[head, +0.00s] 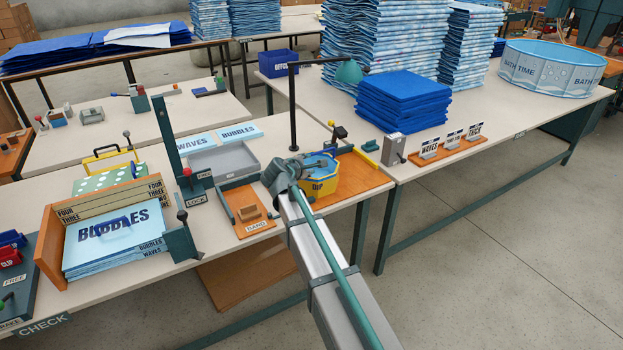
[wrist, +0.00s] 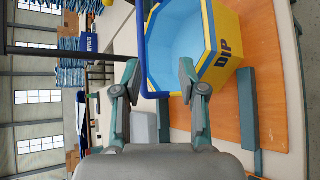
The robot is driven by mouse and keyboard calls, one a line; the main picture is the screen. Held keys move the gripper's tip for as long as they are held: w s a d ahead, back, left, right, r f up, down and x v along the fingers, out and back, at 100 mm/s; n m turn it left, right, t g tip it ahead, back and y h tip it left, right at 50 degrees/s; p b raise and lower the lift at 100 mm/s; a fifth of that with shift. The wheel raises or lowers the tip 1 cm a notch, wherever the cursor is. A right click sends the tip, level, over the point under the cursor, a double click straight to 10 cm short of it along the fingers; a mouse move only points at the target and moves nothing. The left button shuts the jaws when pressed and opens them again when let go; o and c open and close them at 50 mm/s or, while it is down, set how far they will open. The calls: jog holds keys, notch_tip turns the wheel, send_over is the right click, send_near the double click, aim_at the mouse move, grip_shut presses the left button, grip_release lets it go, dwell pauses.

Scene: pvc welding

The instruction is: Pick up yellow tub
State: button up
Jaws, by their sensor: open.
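The yellow tub (head: 322,187) is marked DIP and has a light blue inside. It stands on an orange-brown board on the long table, partly hidden behind my gripper (head: 297,166) in the head view. In the wrist view the tub (wrist: 232,38) is close ahead, turned sideways and cut off by the top edge. Its dark blue handle (wrist: 144,60) bends across between my fingers. My gripper (wrist: 160,91) is open, with one finger on each side of the lower end of the handle. I cannot tell whether either finger touches it.
The orange-brown board (head: 362,181) also carries small green and dark fixtures. Blue sheets (head: 403,100) are stacked behind right.

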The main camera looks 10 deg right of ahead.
aim_at(315, 154)
jog(key=w+d, duration=0.1)
jog(key=w, duration=0.2)
jog(key=w+d+f+p, duration=0.1)
jog(key=w+d, duration=0.1)
jog(key=w, duration=0.1)
jog(key=w+d+f, duration=0.1)
jog(key=w, duration=0.2)
jog(key=shift+w+d, duration=0.25)
jog(key=shift+w, duration=0.15)
grip_shut()
dwell(0.3)
